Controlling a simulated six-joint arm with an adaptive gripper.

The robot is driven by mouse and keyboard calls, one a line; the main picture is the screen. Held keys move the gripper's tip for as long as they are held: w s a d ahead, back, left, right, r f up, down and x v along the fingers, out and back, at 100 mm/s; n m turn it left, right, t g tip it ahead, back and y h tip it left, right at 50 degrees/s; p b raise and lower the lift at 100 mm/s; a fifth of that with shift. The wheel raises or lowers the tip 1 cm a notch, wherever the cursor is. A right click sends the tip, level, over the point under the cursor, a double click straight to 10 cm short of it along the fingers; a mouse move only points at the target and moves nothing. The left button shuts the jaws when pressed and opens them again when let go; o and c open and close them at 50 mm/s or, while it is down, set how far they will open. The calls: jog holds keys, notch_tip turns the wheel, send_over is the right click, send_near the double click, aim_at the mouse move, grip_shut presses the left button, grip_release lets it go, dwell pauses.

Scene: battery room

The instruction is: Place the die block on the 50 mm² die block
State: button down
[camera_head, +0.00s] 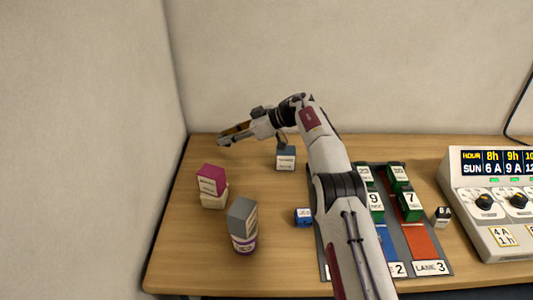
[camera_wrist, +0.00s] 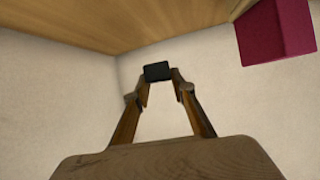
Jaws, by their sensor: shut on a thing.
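My gripper (camera_head: 226,139) reaches out to the left above the back left of the table. In the wrist view, its fingers (camera_wrist: 159,82) close on a small dark block (camera_wrist: 157,71) at their tips. Several labelled blocks stand on the table below: a magenta block (camera_head: 211,179) on a cream one (camera_head: 213,198), a grey block (camera_head: 242,213) on a white and purple one (camera_head: 245,242), and a dark-topped block (camera_head: 286,158) at the back. Their print is too small to read, so I cannot tell which is 50 mm².
A blue block (camera_head: 304,217) stands beside a lane board (camera_head: 425,240) bearing several green blocks. A small dark and white block (camera_head: 442,215) stands near the control console (camera_head: 500,235) on the right. A wall closes the left side. The table's front left is clear.

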jog(key=w+d+r+m+t, duration=0.1)
jog(key=w+d+r, duration=0.1)
jog(key=d, duration=0.6)
jog(key=shift+w+r, duration=0.25)
jog(key=shift+r, duration=0.65)
dwell(0.4)
jog(key=shift+w+d+r, duration=0.1)
jog(key=shift+d+r, duration=0.2)
jog(key=shift+d, duration=0.4)
jog(key=shift+w+d+r+m+t+h, duration=0.15)
jog(key=shift+d+r+t, duration=0.1)
jog(key=shift+d, duration=0.25)
jog(key=shift+w+d+r+m+t+h, duration=0.1)
jog(key=shift+d+r+m+t+h, duration=0.1)
jog(key=shift+d, duration=0.25)
jog(key=shift+d+r, duration=0.3)
jog(key=shift+d, duration=0.6)
jog(key=shift+w+d+r+m, duration=0.15)
jog(key=shift+d+r, duration=0.05)
jog(key=shift+d, duration=0.35)
jog(key=shift+w+d+r+m, duration=0.1)
jog(key=shift+d+r, duration=0.1)
jog(key=shift+d, duration=0.3)
